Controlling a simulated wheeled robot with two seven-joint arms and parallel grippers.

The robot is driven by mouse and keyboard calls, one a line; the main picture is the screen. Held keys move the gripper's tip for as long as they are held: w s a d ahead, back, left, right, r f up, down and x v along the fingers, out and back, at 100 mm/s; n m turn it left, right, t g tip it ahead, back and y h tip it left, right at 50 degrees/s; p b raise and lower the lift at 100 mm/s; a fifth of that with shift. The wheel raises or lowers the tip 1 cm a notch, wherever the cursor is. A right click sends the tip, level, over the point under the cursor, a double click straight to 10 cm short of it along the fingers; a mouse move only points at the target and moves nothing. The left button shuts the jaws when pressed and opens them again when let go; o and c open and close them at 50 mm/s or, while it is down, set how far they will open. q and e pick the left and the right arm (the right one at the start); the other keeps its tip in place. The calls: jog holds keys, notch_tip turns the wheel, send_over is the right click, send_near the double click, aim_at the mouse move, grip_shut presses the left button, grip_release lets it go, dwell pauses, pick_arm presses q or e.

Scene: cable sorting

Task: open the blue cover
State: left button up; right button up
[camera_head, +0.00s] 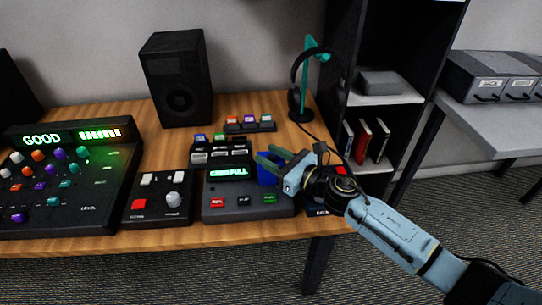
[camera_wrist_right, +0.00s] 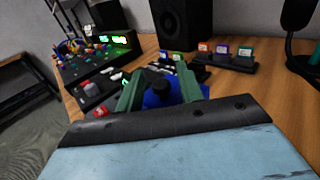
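The blue cover (camera_head: 266,170) is at the right end of the black console (camera_head: 248,203) with the green-lit display, partly hidden by my right gripper. It also shows as a blue patch (camera_wrist_right: 160,97) between and below the fingers in the right wrist view. My right gripper (camera_head: 264,153) has its green fingers apart, over the cover. In the wrist view the fingers (camera_wrist_right: 160,84) stand on either side of a dark rounded part above the blue. I cannot tell whether they touch the cover. My left gripper is not in view.
A small panel with a grey knob (camera_head: 173,199) and a large mixer (camera_head: 62,208) lie to the left. Racks of coloured cartridges (camera_head: 249,126) stand behind the console. A speaker (camera_head: 177,82) and a headphone stand (camera_head: 305,75) are at the back. A shelf (camera_head: 385,95) rises at right.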

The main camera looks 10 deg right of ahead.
jog(key=shift+w, duration=0.1)
grip_shut()
dwell(0.3)
